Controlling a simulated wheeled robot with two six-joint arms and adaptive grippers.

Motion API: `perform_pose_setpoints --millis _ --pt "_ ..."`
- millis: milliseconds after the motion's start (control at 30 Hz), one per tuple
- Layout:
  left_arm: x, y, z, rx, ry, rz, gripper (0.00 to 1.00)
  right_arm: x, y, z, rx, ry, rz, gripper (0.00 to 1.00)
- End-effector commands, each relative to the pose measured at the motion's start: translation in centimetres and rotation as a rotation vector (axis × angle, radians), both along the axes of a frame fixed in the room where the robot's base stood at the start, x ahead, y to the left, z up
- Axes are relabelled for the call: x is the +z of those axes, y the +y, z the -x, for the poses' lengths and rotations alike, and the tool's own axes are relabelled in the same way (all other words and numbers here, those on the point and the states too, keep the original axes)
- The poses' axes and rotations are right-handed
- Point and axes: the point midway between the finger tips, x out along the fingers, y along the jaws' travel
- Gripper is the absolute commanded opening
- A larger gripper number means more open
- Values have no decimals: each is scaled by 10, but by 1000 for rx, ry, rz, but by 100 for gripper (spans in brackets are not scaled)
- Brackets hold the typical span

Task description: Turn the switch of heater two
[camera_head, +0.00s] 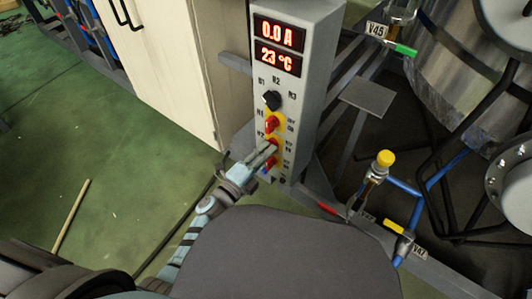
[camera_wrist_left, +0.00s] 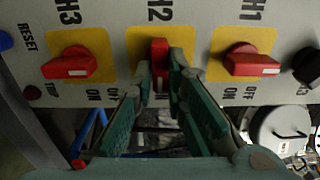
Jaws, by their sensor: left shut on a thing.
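The grey control box (camera_head: 300,100) stands in the middle of the head view, with a column of red switches on yellow plates. In the left wrist view the H2 switch (camera_wrist_left: 159,48) sits between the H3 switch (camera_wrist_left: 70,65) and the H1 switch (camera_wrist_left: 250,62). Its red handle stands upright in that picture, while the H1 and H3 handles lie across. My left gripper (camera_wrist_left: 165,66) is shut on the H2 handle, one finger on each side. In the head view the left gripper (camera_head: 267,152) reaches the switch column from below left and partly covers it.
The displays (camera_head: 279,45) read 0.0 A and 23 °C. A black knob (camera_head: 271,100) sits above the switches. A pale cabinet (camera_head: 165,65) stands left of the box. A yellow-capped valve (camera_head: 385,160) and blue pipes are at the right. Green floor (camera_head: 70,130) is open at left.

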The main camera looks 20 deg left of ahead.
Motion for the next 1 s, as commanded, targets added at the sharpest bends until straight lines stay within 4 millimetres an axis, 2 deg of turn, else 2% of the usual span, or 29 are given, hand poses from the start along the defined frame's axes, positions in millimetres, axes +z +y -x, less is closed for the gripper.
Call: perform_pose_setpoints --millis 367,400,500,833,933,1000 --pt "-3 0 1 -1 3 -10 0 -1 0 2 0 5 1 0" --pt "-3 0 1 -1 3 -10 17 -1 0 2 0 5 1 0" --pt "-2 0 1 -1 2 -8 32 -1 0 3 -1 6 1 0" --pt "-1 1 3 -1 1 -7 32 -2 -2 6 1 12 3 0" --pt "-2 6 16 -1 1 -7 32 -2 -1 5 0 10 2 0" --pt "-2 12 32 -1 3 -8 32 -1 -1 4 0 9 2 0"
